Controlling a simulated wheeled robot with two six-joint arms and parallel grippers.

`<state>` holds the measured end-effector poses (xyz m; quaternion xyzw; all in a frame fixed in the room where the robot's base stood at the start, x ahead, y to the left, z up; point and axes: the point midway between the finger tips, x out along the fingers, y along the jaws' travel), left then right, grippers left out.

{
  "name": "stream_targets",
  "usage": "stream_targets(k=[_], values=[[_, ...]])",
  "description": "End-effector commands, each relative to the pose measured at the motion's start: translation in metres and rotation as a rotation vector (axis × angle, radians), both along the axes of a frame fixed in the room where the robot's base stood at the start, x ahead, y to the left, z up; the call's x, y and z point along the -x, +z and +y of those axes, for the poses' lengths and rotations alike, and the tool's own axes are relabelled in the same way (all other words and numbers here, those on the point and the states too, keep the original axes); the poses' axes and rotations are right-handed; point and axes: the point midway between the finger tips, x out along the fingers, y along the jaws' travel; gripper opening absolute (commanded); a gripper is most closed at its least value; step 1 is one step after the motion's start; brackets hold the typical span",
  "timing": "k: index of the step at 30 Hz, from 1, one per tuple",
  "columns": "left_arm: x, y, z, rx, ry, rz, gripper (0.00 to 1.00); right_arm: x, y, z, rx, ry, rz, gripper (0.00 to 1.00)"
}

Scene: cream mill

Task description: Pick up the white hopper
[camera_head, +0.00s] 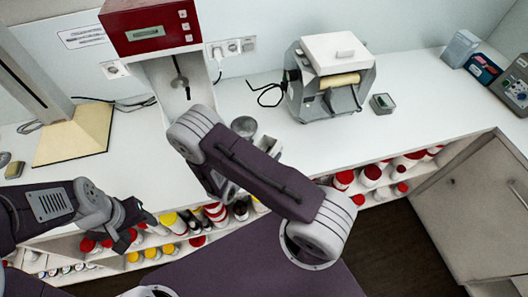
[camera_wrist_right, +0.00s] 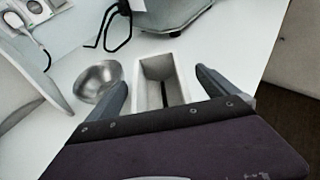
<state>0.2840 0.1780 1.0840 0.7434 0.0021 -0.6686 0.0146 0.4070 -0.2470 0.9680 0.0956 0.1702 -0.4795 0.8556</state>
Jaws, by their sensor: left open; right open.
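The white hopper (camera_wrist_right: 173,68) is an open, box-shaped container on the white counter, with a dark slot in its inside. In the right wrist view it lies between the two fingers of my right gripper (camera_wrist_right: 160,88), which is open around its near part; I cannot tell whether a finger touches it. In the head view only a small part of the hopper (camera_head: 271,147) shows beside my right arm, which hides the rest. My left gripper (camera_head: 135,228) is open and empty at the counter's front edge, far left of the hopper.
A metal bowl (camera_wrist_right: 97,80) stands just left of the hopper. A grey machine with a white lid (camera_head: 332,75) stands behind it. A red-topped device (camera_head: 152,27) is at the back left. Shelves with several jars (camera_head: 372,175) run under the counter.

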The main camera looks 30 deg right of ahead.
Motion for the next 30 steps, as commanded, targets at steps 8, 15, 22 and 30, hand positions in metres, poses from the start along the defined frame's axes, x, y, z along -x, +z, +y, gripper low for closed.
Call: stream_targets(k=[8, 15, 22, 30], values=[[0.000, 0.003, 0.000, 0.000, 0.000, 0.000, 0.57, -0.008, -0.006, -0.011, -0.001, 0.001, -0.003, 0.98], [0.000, 0.003, 0.000, 0.000, 0.000, 0.001, 0.57, -0.007, -0.005, -0.011, 0.000, 0.000, -0.002, 0.48], [0.000, 0.003, 0.000, 0.000, 0.000, 0.000, 0.57, -0.007, -0.005, -0.011, 0.001, 0.000, -0.003, 0.24], [0.000, 0.000, 0.000, 0.000, 0.000, 0.000, 0.57, -0.008, 0.007, -0.011, 0.000, 0.001, -0.004, 0.24]])
